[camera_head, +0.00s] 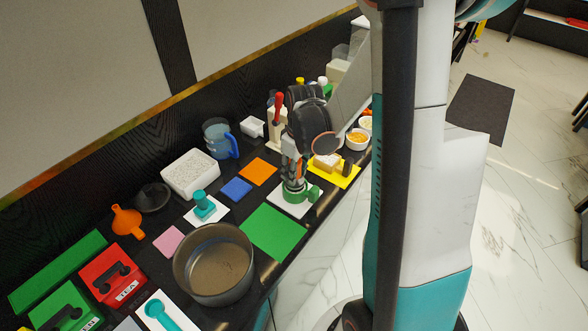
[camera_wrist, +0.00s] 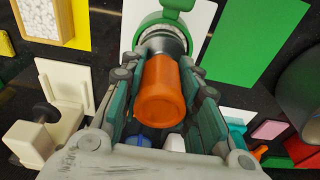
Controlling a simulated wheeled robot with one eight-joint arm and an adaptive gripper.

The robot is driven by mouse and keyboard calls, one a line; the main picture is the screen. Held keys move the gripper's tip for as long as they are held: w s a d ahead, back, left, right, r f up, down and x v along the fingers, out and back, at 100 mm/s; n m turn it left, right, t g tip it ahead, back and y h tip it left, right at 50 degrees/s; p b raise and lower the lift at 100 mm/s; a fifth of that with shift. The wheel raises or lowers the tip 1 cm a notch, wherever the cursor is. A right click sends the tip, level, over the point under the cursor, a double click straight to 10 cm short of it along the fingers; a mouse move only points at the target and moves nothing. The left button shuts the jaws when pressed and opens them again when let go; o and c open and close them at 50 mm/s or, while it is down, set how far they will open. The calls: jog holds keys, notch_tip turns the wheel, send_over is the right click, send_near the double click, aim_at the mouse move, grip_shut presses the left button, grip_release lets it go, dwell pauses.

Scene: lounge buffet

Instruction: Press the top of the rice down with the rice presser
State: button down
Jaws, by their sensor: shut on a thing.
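My gripper (camera_head: 293,178) is shut on an orange-handled tool with a dark metal end, the rice presser (camera_wrist: 160,90). It stands over a green ring mould (camera_head: 296,194) with a side handle, on a white mat (camera_head: 282,207). In the wrist view the presser's metal end is at the opening of the green mould (camera_wrist: 150,24). A narrow whitish band, perhaps rice, shows inside the rim. The presser hides most of the mould's inside, so I cannot tell how deep its end sits.
A green mat (camera_head: 274,232) and a large grey pot (camera_head: 214,264) lie to the left. A white tray of white grains (camera_head: 190,174), a blue jug (camera_head: 219,139) and a teal tool (camera_head: 203,206) are further left. A yellow mat (camera_head: 346,180) with a small block lies close right.

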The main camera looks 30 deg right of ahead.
jog(key=shift+f+b, duration=0.65)
jog(key=shift+f, duration=0.1)
dwell(0.9)
jog(key=shift+r, duration=0.2)
dwell(0.3)
jog(key=shift+r+p, duration=2.65)
jog(key=shift+r, duration=1)
jog(key=shift+f, duration=0.1)
jog(key=w+a+f+m+b, duration=0.1)
jog(key=w+a+f+m, duration=0.1)
jog(key=a, duration=0.5)
jog(key=w+a+f+m+b, duration=0.1)
jog(key=w+a+f, duration=0.1)
jog(key=a, duration=0.5)
jog(key=shift+f+m, duration=0.4)
jog(key=shift+f, duration=0.35)
